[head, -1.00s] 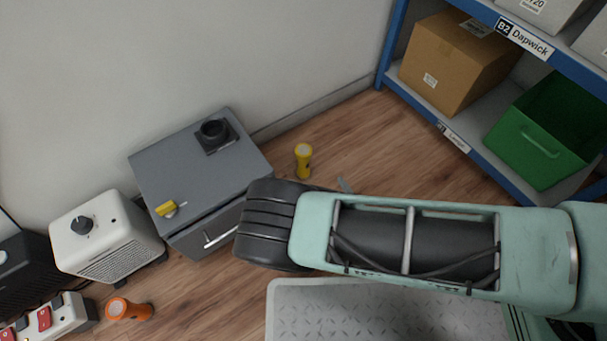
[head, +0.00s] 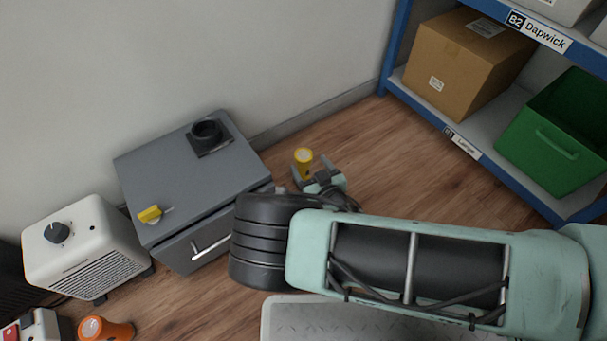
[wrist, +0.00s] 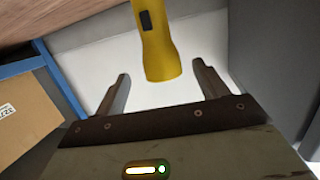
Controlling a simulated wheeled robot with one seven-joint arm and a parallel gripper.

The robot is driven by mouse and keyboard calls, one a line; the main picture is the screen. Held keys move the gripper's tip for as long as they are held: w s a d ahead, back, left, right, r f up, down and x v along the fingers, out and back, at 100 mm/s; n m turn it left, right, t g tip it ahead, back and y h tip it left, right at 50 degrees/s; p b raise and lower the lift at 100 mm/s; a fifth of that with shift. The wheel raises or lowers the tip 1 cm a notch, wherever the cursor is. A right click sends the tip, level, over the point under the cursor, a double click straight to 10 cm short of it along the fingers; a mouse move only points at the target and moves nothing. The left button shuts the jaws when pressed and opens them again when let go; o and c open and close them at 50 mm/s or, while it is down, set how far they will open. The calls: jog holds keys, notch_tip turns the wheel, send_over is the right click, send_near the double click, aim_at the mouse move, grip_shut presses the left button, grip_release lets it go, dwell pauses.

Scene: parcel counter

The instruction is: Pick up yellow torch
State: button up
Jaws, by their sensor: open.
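The yellow torch (head: 303,160) stands upright on the wooden floor, right of the grey cabinet, in the head view. In the wrist view the torch (wrist: 158,45) shows its yellow body with a dark switch, just beyond and between the two fingers. My gripper (head: 318,178) is low beside the torch in the head view, its fingers partly hidden by the torch and my arm. In the wrist view my gripper (wrist: 160,85) is open, one finger on each side, with nothing held. I cannot tell whether a finger touches the torch.
A grey cabinet (head: 180,170) with a yellow knob stands left of the torch. A blue shelf (head: 500,160) holds a cardboard box (head: 465,65) and a green crate (head: 555,135).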

aim_at(307, 165)
jog(key=b+x, duration=0.3)
jog(key=x, duration=0.1)
jog(key=shift+a+f, duration=0.15)
jog(key=shift+f, duration=0.15)
jog(key=shift+w+a+r+b, duration=0.1)
jog(key=shift+w+a+b, duration=0.05)
jog(key=shift+w+b, duration=0.15)
jog(key=shift+r, duration=0.1)
jog(key=c, duration=1.6)
